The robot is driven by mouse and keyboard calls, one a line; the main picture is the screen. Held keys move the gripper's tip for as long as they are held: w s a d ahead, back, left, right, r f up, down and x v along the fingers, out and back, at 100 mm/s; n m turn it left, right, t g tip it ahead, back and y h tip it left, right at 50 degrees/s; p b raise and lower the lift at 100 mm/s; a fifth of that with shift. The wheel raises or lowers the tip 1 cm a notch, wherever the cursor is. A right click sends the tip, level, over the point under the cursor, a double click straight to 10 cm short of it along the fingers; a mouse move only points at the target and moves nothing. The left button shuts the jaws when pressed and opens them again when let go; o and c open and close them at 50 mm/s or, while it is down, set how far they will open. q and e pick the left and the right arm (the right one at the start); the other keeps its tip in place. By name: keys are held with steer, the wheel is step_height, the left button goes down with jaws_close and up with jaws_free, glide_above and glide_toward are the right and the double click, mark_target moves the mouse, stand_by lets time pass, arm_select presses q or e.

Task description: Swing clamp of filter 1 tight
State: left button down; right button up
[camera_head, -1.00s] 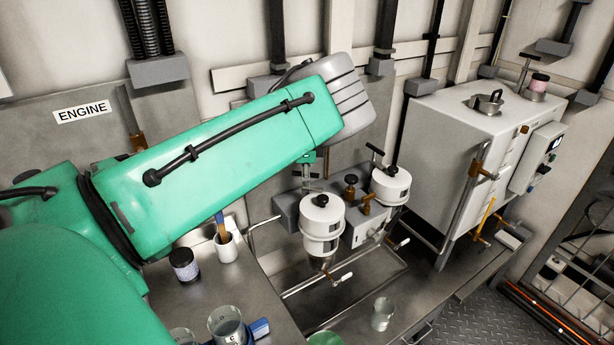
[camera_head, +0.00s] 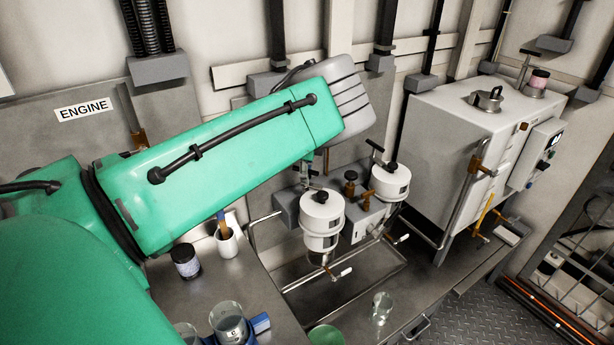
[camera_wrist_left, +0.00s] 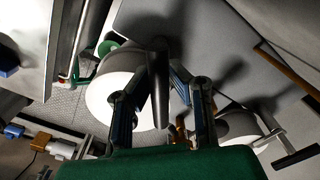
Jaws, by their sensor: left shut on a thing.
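Two white canister filters stand side by side over the metal sink: a left one (camera_head: 322,222) and a right one (camera_head: 390,184), each with a black knob on its lid. No filter number is readable. The right filter has a black T-shaped clamp handle (camera_head: 375,146) raised behind it. My left gripper (camera_head: 305,172) reaches down just behind the left filter, mostly hidden by my green arm. In the left wrist view its fingers (camera_wrist_left: 160,100) are shut on a dark clamp handle (camera_wrist_left: 158,75), beside a white filter (camera_wrist_left: 104,98). My right gripper is not in view.
A white cabinet (camera_head: 465,140) stands to the right. A dark jar (camera_head: 185,260), a white cup (camera_head: 226,243) and a glass beaker (camera_head: 228,322) are on the left bench. Another glass (camera_head: 382,307) stands in front of the sink.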

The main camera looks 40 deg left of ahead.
arm_select(q)
steer(key=shift+s+f, duration=0.1)
steer(key=shift+f, duration=0.15)
steer(key=c, duration=1.5)
jaws_free()
steer(key=shift+a, duration=0.15)
steer(key=r, duration=1.1)
steer(key=shift+w+r, duration=0.25)
steer(key=shift+r, duration=0.15)
